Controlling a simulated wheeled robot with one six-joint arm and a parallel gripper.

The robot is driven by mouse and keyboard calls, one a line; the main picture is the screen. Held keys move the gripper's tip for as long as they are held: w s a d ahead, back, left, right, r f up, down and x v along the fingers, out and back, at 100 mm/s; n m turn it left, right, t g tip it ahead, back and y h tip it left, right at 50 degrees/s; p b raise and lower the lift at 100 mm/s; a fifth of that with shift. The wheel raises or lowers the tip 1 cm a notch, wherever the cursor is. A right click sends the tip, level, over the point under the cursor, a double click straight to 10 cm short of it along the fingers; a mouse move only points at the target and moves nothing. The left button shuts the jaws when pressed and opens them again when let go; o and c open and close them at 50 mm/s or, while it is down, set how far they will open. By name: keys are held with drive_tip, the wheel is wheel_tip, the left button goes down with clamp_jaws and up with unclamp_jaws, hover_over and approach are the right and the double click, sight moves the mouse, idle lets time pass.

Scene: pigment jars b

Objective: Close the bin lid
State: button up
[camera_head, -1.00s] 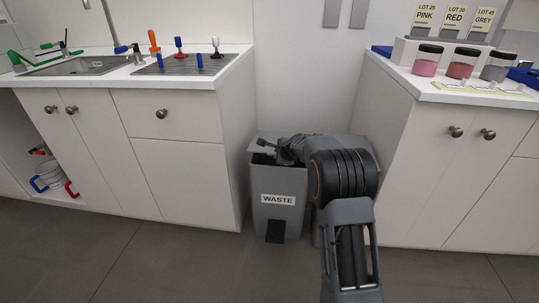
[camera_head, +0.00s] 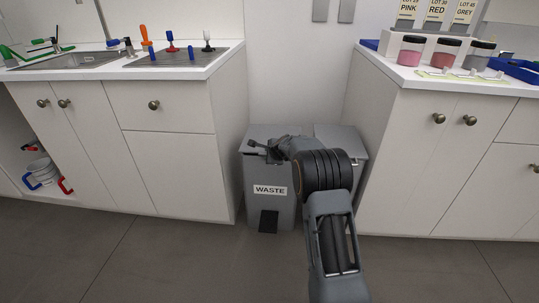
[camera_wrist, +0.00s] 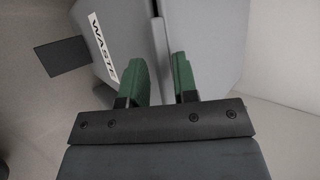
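The grey waste bin (camera_head: 254,207) stands on the floor between the two cabinets, with a white WASTE label on its front. Its grey lid (camera_head: 262,131) lies across the top and looks flat or nearly so; my arm hides part of it, so I cannot tell whether it is fully shut. My gripper (camera_head: 262,149) is at the lid's front edge. In the wrist view, the two green fingers of my gripper (camera_wrist: 162,78) are apart. A grey edge of the bin shows beyond the gap between them, with no clear contact.
A second grey bin top (camera_head: 340,138) shows right of the waste bin, partly behind my arm. A sink cabinet (camera_head: 180,175) stands close on the left and another cabinet (camera_head: 420,185) on the right. The floor (camera_head: 170,265) in front is clear.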

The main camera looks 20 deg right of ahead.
drive_tip(key=shift+o, duration=0.7)
drive_tip(key=shift+d, duration=0.1)
drive_tip(key=shift+r, duration=0.1)
drive_tip(key=p+v, duration=0.2)
drive_tip(key=v, duration=1.1)
drive_tip(key=shift+s+r, duration=0.25)
drive_tip(key=shift+s, duration=0.05)
drive_tip(key=shift+c, duration=0.4)
